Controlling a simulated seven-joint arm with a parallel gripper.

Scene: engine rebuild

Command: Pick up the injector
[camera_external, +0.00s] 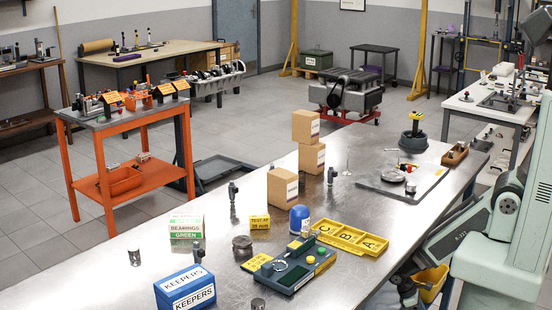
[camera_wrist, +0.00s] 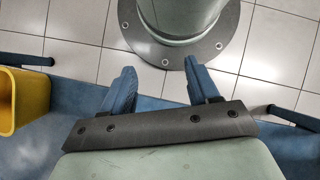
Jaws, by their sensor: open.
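Several small dark upright parts that look like injectors stand on the steel bench: one (camera_external: 233,191) near the left edge, one (camera_external: 331,175) beside the cardboard boxes, and one (camera_external: 197,252) behind the blue KEEPERS box. I cannot tell for certain which is the injector. My gripper (camera_wrist: 159,72) is open and empty in the wrist view, its two blue fingers apart above the floor and a blue surface. No injector shows in that view. In the external view my arm is at the right, beyond the bench's front edge, and the gripper is not clear there.
The steel bench (camera_external: 130,290) carries a blue KEEPERS box (camera_external: 185,288), a green BEARINGS box (camera_external: 186,226), a yellow A-B-C tray (camera_external: 350,238), a blue-green gauge device (camera_external: 290,268) and cardboard boxes (camera_external: 282,188). A yellow bin (camera_wrist: 18,98) is left of my gripper.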

